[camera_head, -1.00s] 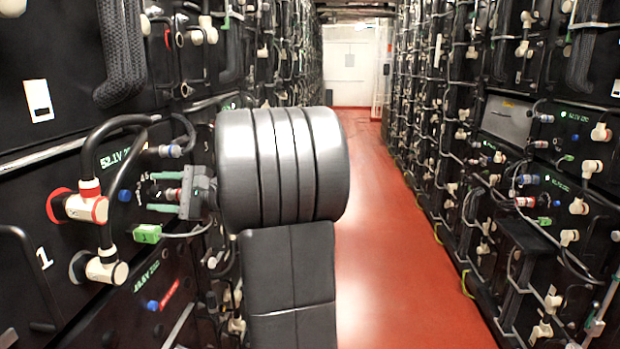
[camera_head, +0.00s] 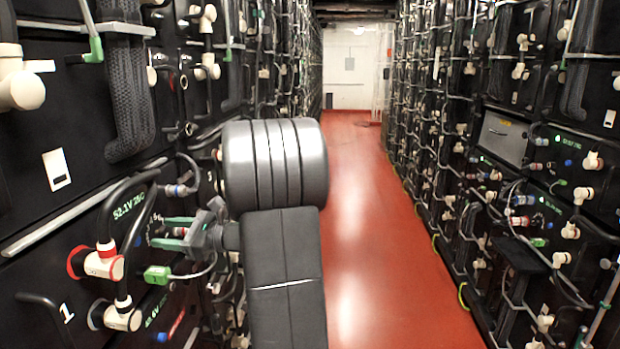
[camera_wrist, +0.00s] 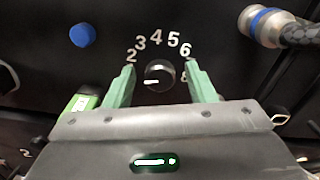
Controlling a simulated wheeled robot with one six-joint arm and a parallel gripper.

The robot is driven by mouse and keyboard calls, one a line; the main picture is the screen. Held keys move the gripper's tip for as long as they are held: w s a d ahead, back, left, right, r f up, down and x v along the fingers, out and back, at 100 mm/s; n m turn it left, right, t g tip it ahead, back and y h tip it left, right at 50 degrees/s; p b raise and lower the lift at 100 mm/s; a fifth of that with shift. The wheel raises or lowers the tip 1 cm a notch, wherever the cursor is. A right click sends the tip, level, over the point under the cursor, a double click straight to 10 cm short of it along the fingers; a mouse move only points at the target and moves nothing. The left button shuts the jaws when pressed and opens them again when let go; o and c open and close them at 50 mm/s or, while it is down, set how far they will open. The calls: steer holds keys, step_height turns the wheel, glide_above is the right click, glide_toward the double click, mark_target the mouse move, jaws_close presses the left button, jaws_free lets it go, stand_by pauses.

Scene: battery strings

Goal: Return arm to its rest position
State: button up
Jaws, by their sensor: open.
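A white connector with a red ring (camera_head: 103,264) and a black looped cable stand left of my gripper. A green plug (camera_head: 158,275) lies just below it. The red aisle floor (camera_head: 375,220) is clear to a white door (camera_head: 348,75). Battery racks (camera_head: 535,200) line the right side.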

steer(key=m+p, duration=0.3)
steer(key=shift+r, duration=0.2)
steer(key=shift+f+m+p, duration=0.15)
steer(key=shift+m+p, duration=0.45)
steer(key=shift+m, duration=0.3)
steer(key=shift+f, duration=0.15)
